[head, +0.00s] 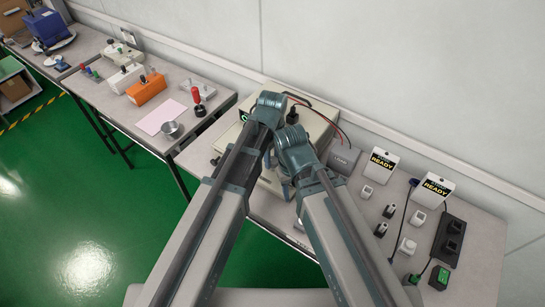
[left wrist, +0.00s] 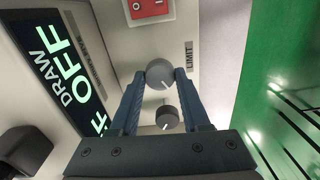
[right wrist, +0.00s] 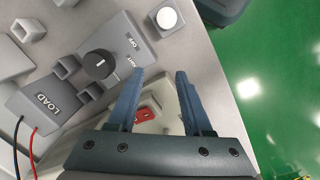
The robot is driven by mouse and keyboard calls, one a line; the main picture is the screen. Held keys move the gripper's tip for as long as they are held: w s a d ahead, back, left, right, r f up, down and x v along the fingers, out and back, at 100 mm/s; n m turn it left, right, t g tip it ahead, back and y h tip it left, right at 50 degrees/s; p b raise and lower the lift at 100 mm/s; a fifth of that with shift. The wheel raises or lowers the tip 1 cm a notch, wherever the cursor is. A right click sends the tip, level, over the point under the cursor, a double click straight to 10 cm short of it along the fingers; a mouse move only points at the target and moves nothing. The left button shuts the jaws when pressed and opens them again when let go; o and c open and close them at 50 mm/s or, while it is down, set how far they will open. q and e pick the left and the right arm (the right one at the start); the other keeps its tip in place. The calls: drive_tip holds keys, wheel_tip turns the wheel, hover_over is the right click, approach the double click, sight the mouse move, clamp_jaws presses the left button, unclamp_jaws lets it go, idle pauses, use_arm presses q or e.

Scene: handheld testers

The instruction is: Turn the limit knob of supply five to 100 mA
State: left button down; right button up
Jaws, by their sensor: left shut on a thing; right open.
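The supply is a beige box (head: 318,127) on the bench in the head view, mostly behind my arms; I cannot read its number. In the left wrist view, its round grey knob (left wrist: 160,72) is beside the label LIMIT (left wrist: 189,56). My left gripper (left wrist: 161,73) is shut on this knob, one finger on each side. The knob's white mark points down and slightly right. The display (left wrist: 65,75) reads DRAW and OFF in part. My right gripper (right wrist: 160,75) is open and empty in the right wrist view, beside a grey unit with a black knob (right wrist: 101,64).
A second, dark knob (left wrist: 168,117) lies between my left fingers, nearer the palm. A red switch (left wrist: 149,8) is at the top. The LOAD box (right wrist: 50,104) has black and red leads. Two READY cards (head: 381,165) and small devices stand on the bench's right.

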sight(272, 160)
use_arm(q)
drive_tip(key=shift+c, duration=1.9)
unclamp_jaws()
drive_tip(key=shift+r, duration=0.1)
wheel_tip(272, 160, up, 14)
drive_tip(key=p, duration=1.3)
drive_tip(key=shift+p, duration=0.4)
use_arm(e)
wheel_tip(272, 160, up, 14)
use_arm(q)
drive_tip(key=shift+f, duration=0.2)
use_arm(e)
drive_tip(key=shift+f, duration=0.15)
use_arm(q)
drive_tip(key=s+a+m, duration=0.3)
drive_tip(key=a+m, duration=0.2)
drive_tip(key=a, duration=0.3)
drive_tip(key=s+a+m, duration=0.4)
drive_tip(key=a+m, duration=0.1)
drive_tip(key=a, duration=0.3)
drive_tip(key=s+d+m+y, duration=0.1)
drive_tip(key=s+d+m, duration=0.3)
drive_tip(key=d, duration=0.6)
drive_tip(key=shift+s+d, duration=0.3)
drive_tip(key=shift+s, duration=0.55)
